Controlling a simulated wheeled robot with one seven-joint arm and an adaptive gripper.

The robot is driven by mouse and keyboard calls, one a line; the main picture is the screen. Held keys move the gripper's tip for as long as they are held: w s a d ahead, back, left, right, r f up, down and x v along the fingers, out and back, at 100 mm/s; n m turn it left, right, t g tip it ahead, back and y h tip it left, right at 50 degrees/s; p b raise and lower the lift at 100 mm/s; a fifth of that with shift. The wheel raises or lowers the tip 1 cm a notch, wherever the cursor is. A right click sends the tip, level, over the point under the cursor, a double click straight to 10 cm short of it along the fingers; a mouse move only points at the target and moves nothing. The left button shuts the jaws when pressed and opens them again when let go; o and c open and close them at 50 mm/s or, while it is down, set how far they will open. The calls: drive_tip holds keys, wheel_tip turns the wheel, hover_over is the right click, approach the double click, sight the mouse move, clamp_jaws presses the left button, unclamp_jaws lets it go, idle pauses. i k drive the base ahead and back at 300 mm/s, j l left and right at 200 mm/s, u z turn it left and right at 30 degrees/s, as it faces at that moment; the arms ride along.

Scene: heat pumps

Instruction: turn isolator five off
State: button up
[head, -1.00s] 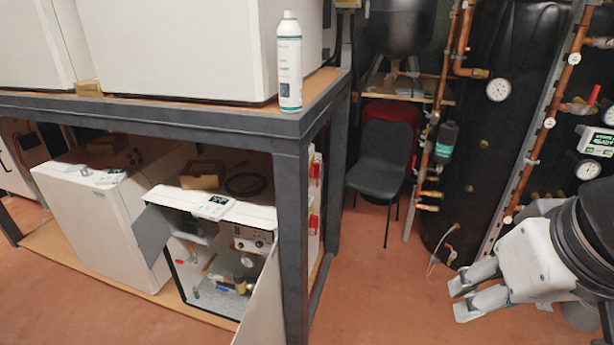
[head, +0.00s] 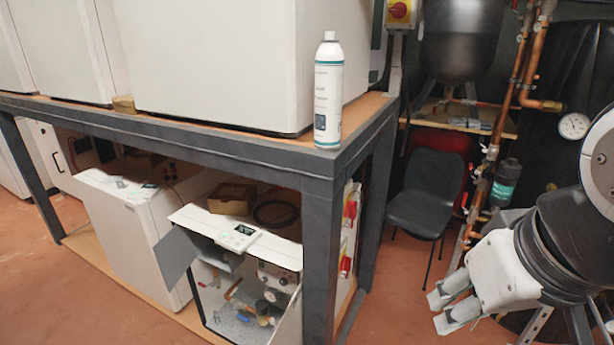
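A red and yellow rotary isolator (head: 401,11) is at the top edge of the head view, behind the bench's right corner. Its number is not readable. Two more red switch handles show under the bench's right end, an upper one (head: 349,209) and a lower one (head: 345,266), partly hidden by the bench leg. I cannot tell which is isolator five. My gripper (head: 441,312) is at the lower right, pointing left, with a gap between its two fingers and nothing between them. It is apart from all the switches.
A grey-framed bench (head: 230,160) fills the left and centre. A white spray bottle (head: 328,90) stands on its corner. An open white unit (head: 245,285) sits below. A black chair (head: 427,195) and copper pipes (head: 530,60) stand behind. Some red floor (head: 400,270) is clear.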

sight(345, 265)
drive_tip(key=i+l+u, duration=0.15)
drive_tip(key=u, duration=0.6)
drive_tip(key=i+l+u, duration=0.25)
drive_tip(key=l, duration=0.3)
drive_tip(key=l+u, duration=0.3)
drive_tip(key=l, duration=0.3)
drive_tip(key=l+u, duration=0.25)
drive_tip(key=l, duration=1.15)
drive_tip(key=i+l, duration=0.1)
drive_tip(key=l, duration=0.75)
drive_tip(key=k+j, duration=0.2)
drive_tip(key=k, duration=0.25)
drive_tip(key=k+j+z, duration=0.1)
drive_tip(key=k, duration=0.35)
drive_tip(key=k+j, duration=0.3)
drive_tip(key=k, duration=0.15)
drive_tip(key=z, duration=0.05)
